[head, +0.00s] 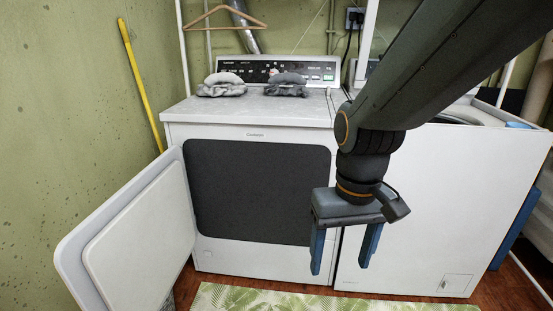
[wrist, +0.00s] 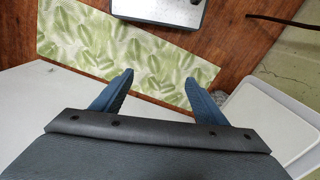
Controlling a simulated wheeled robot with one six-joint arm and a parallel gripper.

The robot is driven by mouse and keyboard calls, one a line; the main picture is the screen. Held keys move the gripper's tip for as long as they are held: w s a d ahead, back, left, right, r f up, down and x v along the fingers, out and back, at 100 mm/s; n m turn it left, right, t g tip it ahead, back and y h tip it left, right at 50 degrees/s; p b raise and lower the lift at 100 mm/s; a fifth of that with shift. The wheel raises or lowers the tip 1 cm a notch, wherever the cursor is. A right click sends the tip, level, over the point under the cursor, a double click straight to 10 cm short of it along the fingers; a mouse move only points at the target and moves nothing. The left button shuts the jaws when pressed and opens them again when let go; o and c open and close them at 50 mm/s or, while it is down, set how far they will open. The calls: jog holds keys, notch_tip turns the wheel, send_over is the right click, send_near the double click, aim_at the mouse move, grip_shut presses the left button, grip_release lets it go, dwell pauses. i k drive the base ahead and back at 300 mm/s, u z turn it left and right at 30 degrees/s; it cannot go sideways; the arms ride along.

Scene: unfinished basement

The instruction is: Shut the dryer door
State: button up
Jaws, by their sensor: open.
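The white dryer (head: 262,262) stands against the back wall, with its dark opening (head: 262,190) uncovered. Its door (head: 145,240) is swung wide open to the left, hinged at the left side of the opening. In the wrist view the door (wrist: 265,125) shows at the right edge. My gripper (head: 343,262) hangs pointing down in front of the dryer's right edge, to the right of the opening and well apart from the door. Its blue fingers are spread and empty; they also show in the wrist view (wrist: 163,92).
A white washer (head: 430,210) stands right of the dryer. Folded grey cloths (head: 222,85) lie on the dryer top. A leaf-patterned mat (head: 300,300) lies on the wooden floor in front. A yellow pole (head: 140,85) leans on the left wall.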

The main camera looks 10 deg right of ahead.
aim_at(129, 254)
jog(key=u, duration=0.55)
jog(key=k, duration=1.3)
jog(key=u, duration=1.05)
jog(key=i, duration=1.25)
jog(key=z, duration=0.85)
